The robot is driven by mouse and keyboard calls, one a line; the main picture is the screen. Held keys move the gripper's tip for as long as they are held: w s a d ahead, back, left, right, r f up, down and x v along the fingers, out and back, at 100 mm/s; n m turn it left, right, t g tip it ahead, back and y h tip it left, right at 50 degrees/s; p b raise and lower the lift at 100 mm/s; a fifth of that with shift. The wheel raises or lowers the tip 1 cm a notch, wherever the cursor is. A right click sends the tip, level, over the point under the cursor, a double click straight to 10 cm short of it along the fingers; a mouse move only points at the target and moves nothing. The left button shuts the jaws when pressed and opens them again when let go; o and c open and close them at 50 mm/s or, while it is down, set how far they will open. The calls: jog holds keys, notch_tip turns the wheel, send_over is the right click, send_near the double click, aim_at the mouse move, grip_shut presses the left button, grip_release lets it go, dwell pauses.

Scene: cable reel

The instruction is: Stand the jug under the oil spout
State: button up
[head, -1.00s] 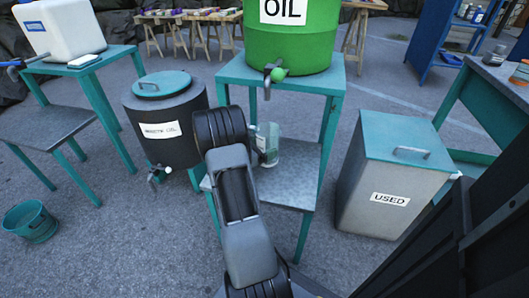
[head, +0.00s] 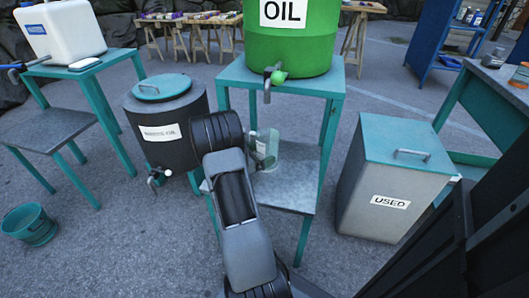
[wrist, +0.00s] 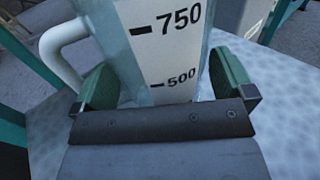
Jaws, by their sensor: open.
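The clear jug (head: 268,150) stands upright on the grey lower shelf (head: 285,190) of the teal stand, below the oil spout (head: 268,82) of the green drum. In the wrist view the jug (wrist: 165,50) fills the middle, with a white scale marked 750 and 500 and a pale handle (wrist: 62,45) on its left. My gripper (wrist: 168,88) is open, with one green finger pad on each side of the jug. In the head view my arm hides the jug's left side and most of the gripper.
The green oil drum (head: 292,35) stands on the stand's top. A dark waste oil drum (head: 165,125) is at left, a grey USED bin (head: 390,180) at right. The stand's teal legs (head: 328,130) flank the shelf. A teal bucket (head: 30,223) sits at far left.

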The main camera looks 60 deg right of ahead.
jog(key=p+v, duration=0.2)
jog(key=v, duration=0.8)
jog(key=shift+w+a, duration=0.15)
jog(key=shift+a, duration=0.2)
jog(key=s+a+r+m+t+y, duration=0.2)
jog(key=a+r+m+t+y, duration=0.1)
jog(key=a, duration=0.7)
jog(key=s+a+r+m+t+y, duration=0.1)
jog(key=a+r+m+t+y, duration=0.2)
jog(key=a+m+y, duration=0.3)
jog(key=s+a+r+m+t+y, duration=0.2)
jog(key=a+y, duration=0.5)
jog(key=a, duration=0.8)
notch_tip(320, 180, up, 3)
jog(key=m+t, duration=0.1)
jog(key=m, duration=0.1)
jog(key=shift+s+a+f+m+t+y, duration=0.25)
jog(key=shift+s+a+m+t+y, duration=0.05)
jog(key=shift+t, duration=0.1)
